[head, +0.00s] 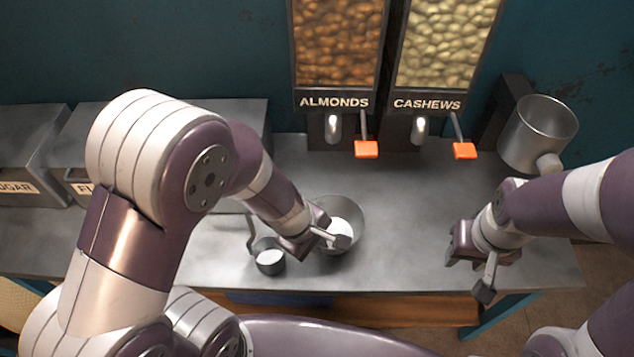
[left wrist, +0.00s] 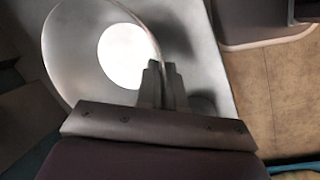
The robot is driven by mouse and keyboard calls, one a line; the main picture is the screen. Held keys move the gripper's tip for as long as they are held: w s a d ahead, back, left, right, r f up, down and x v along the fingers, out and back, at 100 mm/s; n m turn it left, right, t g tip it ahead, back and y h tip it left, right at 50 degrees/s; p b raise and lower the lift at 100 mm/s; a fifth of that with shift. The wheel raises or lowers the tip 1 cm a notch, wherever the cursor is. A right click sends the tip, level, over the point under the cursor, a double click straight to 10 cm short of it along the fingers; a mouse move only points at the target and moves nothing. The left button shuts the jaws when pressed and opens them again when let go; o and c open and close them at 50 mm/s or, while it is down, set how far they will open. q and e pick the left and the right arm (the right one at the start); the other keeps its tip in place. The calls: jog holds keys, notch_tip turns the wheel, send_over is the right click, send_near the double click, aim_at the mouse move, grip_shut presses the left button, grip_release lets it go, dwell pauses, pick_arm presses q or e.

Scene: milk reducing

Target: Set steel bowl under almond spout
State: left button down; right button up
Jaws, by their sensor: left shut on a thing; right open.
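The steel bowl (head: 353,211) stands on the grey counter with white contents inside. My left gripper (head: 338,240) is at the bowl's near side, shut on its rim. In the left wrist view the bowl (left wrist: 72,35) fills the upper left, and the gripper fingers (left wrist: 163,82) meet at its edge. The almond spout (head: 333,128) is at the back, below the ALMONDS hopper (head: 335,45), behind and a little left of the bowl. My right gripper (head: 470,272) is open and empty near the counter's front right edge.
A small measuring cup (head: 270,262) with white contents stands left of the bowl. The cashew spout (head: 420,130) is right of the almond one, with orange levers (head: 366,149) beside them. A metal pitcher (head: 537,130) is at back right. The counter (head: 410,190) between bowl and dispensers is clear.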

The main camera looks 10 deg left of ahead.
pick_arm(q)
jog(key=w+a+p, duration=0.1)
jog(key=w, duration=0.3)
jog(key=w+a+p, duration=0.1)
jog(key=w, duration=0.4)
jog(key=w+a, duration=0.1)
jog(key=w, duration=0.3)
jog(key=shift+w+p, duration=0.35)
jog(key=shift+p, duration=0.05)
jog(key=shift+w+a+f, duration=0.1)
jog(key=shift+w+f, duration=0.05)
jog(key=shift+w, duration=0.15)
jog(key=shift+f+b, duration=0.5)
jog(key=shift+f, duration=1.15)
jog(key=shift+f, duration=0.1)
jog(key=c, duration=1.3)
grip_release()
jog(key=shift+o, duration=0.2)
jog(key=shift+r, duration=0.4)
jog(key=p+v, duration=0.2)
jog(key=v, duration=0.9)
jog(key=shift+s+r+p, duration=0.15)
jog(key=shift+r+p, duration=0.05)
jog(key=shift+p, duration=0.15)
jog(key=shift+a, duration=0.1)
